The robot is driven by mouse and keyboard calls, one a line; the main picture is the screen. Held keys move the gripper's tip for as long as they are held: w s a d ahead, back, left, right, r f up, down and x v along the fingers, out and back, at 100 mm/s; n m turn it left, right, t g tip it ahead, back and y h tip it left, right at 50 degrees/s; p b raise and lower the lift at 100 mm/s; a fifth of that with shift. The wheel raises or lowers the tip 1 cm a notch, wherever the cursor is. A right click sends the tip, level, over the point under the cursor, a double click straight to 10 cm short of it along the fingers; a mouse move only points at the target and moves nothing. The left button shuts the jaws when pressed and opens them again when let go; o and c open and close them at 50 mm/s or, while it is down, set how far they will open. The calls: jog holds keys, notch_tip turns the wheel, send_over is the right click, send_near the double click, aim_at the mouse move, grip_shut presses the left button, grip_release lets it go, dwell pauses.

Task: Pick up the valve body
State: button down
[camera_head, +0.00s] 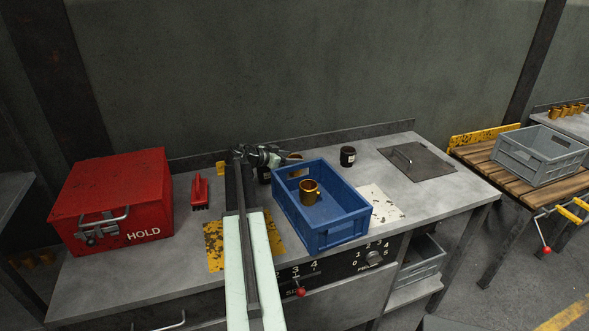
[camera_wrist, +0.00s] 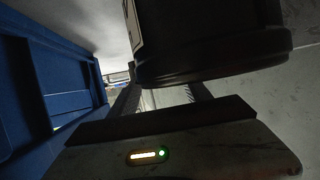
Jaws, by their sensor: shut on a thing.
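My gripper (camera_head: 277,160) is at the back of the bench, just behind the blue crate (camera_head: 318,239). It is shut on a dark cylindrical part, which shows large at the top of the wrist view (camera_wrist: 215,55) with a flared lower rim and a pale label edge. In the head view the held part is mostly hidden by my arm and the crate. A brass cup-shaped part (camera_head: 309,192) stands inside the crate. Another dark cylinder with a pale label (camera_head: 348,157) stands upright on the bench, right of the crate. I cannot tell by looks which is the valve body.
A red box marked HOLD (camera_head: 112,203) and a red brush (camera_head: 200,192) are on the left of the bench (camera_head: 176,262). A dark plate with a handle (camera_head: 417,162) lies at the right. A grey crate (camera_head: 541,155) sits on a wooden-slat table.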

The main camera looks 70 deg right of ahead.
notch_tip(320, 180, up, 10)
jog(key=p, duration=1)
jog(key=shift+r, duration=0.15)
